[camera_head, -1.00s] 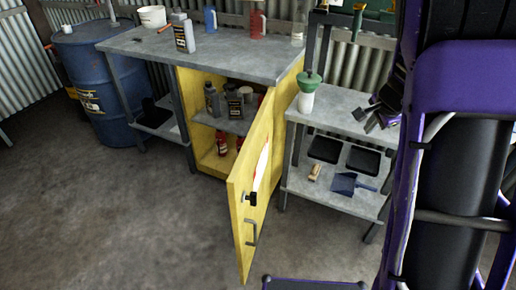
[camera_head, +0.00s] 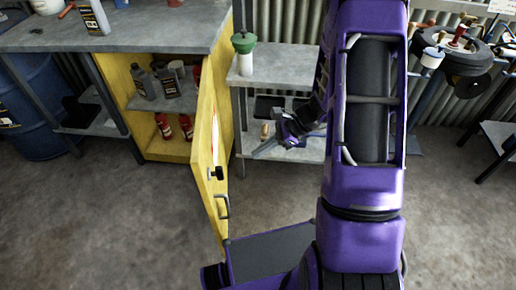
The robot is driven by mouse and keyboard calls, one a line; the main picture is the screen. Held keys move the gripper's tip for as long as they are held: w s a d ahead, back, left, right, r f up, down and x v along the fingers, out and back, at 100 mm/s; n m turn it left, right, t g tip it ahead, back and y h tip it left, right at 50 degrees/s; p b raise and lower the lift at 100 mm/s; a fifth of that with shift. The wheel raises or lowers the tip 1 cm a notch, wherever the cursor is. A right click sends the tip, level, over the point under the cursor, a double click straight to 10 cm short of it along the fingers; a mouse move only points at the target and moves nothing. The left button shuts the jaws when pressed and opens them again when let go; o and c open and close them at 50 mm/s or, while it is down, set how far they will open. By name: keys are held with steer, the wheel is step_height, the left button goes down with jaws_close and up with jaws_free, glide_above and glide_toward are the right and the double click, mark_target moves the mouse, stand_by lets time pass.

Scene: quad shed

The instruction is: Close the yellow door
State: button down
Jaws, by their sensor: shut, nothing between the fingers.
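The yellow door (camera_head: 207,150) stands wide open, swung out toward me from the right side of the yellow cabinet (camera_head: 118,80). Its outer face carries a black latch (camera_head: 216,173) and a grey bar handle (camera_head: 222,207). Bottles (camera_head: 172,84) and red containers (camera_head: 186,127) show inside the cabinet. My gripper (camera_head: 284,137) is right of the door, apart from it in the picture, in front of the side shelf unit. It is small and dark here and partly hidden by my purple arm; it is shut and empty.
A grey worktop (camera_head: 120,32) covers the cabinet. The shelf unit (camera_head: 280,66) to the right holds a green funnel on a white bottle (camera_head: 244,55). A blue barrel (camera_head: 30,100) stands at left. The concrete floor left of the door is clear.

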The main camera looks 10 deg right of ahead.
steer(key=w+a+f, duration=0.1)
steer(key=a+f, duration=0.3)
steer(key=a, duration=0.4)
steer(key=shift+w+a+f+b, duration=0.2)
steer(key=shift+b, duration=0.15)
